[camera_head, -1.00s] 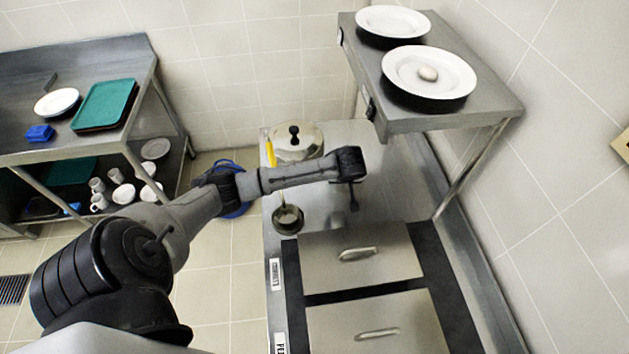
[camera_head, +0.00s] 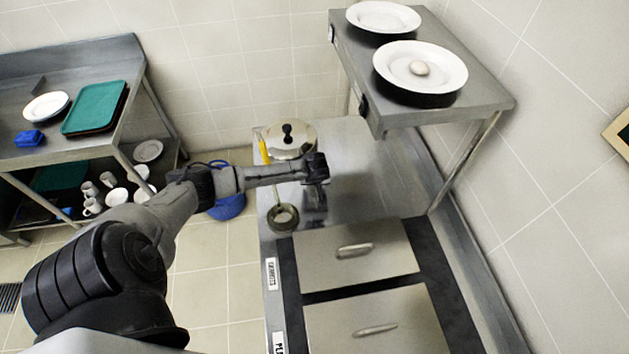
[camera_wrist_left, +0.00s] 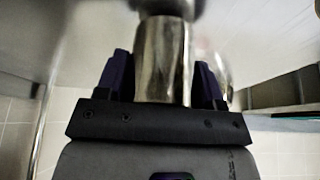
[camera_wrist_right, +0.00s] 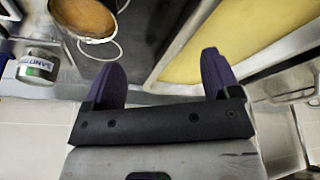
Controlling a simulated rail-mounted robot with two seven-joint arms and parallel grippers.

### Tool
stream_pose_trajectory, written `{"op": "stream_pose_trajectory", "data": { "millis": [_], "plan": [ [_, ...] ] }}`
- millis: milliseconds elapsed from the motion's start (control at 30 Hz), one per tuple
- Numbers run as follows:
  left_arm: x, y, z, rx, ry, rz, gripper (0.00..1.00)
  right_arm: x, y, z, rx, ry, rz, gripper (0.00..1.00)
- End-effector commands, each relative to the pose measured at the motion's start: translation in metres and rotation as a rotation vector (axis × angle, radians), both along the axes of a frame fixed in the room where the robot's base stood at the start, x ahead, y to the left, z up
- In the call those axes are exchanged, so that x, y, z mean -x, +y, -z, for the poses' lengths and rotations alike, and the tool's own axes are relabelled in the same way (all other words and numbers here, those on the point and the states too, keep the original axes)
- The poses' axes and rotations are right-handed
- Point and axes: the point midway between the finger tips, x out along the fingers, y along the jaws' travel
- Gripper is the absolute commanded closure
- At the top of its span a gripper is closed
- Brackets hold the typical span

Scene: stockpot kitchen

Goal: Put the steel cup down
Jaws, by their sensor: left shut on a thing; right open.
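The steel cup (camera_wrist_left: 163,60) is a shiny cylinder between the two fingers of my left gripper (camera_wrist_left: 163,82) in the left wrist view. That gripper is shut on it. In the head view my left gripper (camera_head: 316,182) is over the steel counter (camera_head: 365,185), just right of the lidded pot. The cup is mostly hidden there by the gripper, and I cannot tell whether it touches the counter. My right gripper (camera_wrist_right: 160,78) is open and empty in the right wrist view. It is outside the head view.
A lidded steel pot (camera_head: 289,140) stands behind my left gripper. A ladle (camera_head: 283,217) with a yellow handle lies at the counter's left edge. Covered pans (camera_head: 340,265) are in front. A shelf (camera_head: 470,115) with white plates overhangs the right. Bare counter lies right of the gripper.

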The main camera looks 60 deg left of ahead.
Motion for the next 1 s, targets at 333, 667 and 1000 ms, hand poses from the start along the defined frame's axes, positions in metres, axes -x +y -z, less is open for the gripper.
{"op": "stream_pose_trajectory", "data": {
  "millis": [333,667,1000],
  "plan": [
    [-0.0005,-0.0001,0.006,0.0,-0.002,0.001,0.67,0.0,0.0004,0.0007,-0.002,0.0,0.002,0.18],
    [-0.0001,-0.0002,0.0086,0.0,-0.001,0.0,0.17,-0.0001,0.0022,0.0008,-0.008,0.001,0.006,0.18],
    [-0.0003,0.0002,0.0056,-0.002,-0.001,0.001,0.13,-0.0002,0.0027,0.0007,-0.01,0.0,0.007,0.18]
  ]
}}
